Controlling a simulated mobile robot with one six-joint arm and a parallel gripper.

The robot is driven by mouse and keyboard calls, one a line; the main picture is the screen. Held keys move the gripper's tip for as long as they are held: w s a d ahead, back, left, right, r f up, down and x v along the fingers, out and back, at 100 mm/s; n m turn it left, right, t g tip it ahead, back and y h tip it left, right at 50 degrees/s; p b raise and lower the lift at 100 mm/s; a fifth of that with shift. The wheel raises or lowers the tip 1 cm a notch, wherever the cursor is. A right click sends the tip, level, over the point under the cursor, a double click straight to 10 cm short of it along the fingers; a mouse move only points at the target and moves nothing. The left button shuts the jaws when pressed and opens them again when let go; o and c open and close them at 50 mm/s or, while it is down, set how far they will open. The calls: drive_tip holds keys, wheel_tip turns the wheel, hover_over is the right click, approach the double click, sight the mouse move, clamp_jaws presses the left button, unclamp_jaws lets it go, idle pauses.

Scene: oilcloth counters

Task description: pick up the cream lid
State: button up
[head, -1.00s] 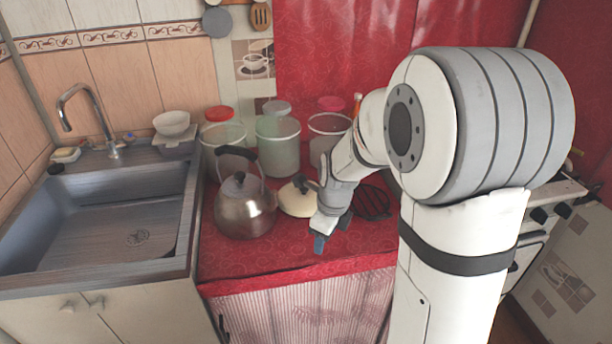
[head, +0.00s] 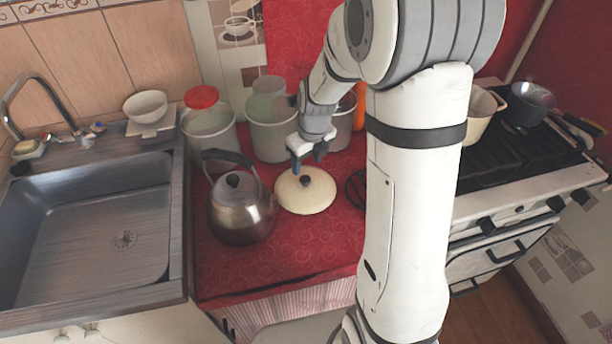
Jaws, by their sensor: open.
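The cream lid (head: 298,198) lies on the red oilcloth, just right of the kettle. It is round with a dark knob on top. My gripper (head: 307,163) is open and empty, with its blue-grey fingers pointing down. In the picture it shows at the lid's far edge, just above the knob. I cannot tell how high the fingers are over the lid or whether they touch it.
A steel kettle (head: 240,210) stands close to the lid's left. A dark trivet (head: 355,188) lies to the right, partly hidden by my arm. The sink (head: 85,225) is left, the stove (head: 510,150) right. The front oilcloth (head: 265,262) is clear.

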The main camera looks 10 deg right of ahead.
sight(305, 179)
drive_tip(key=f, duration=0.3)
drive_tip(key=w+f, duration=0.1)
drive_tip(key=f, duration=0.3)
drive_tip(key=shift+w+a+f, duration=0.1)
drive_tip(key=shift+w+f, duration=0.1)
drive_tip(key=shift+c, duration=0.4)
clamp_jaws()
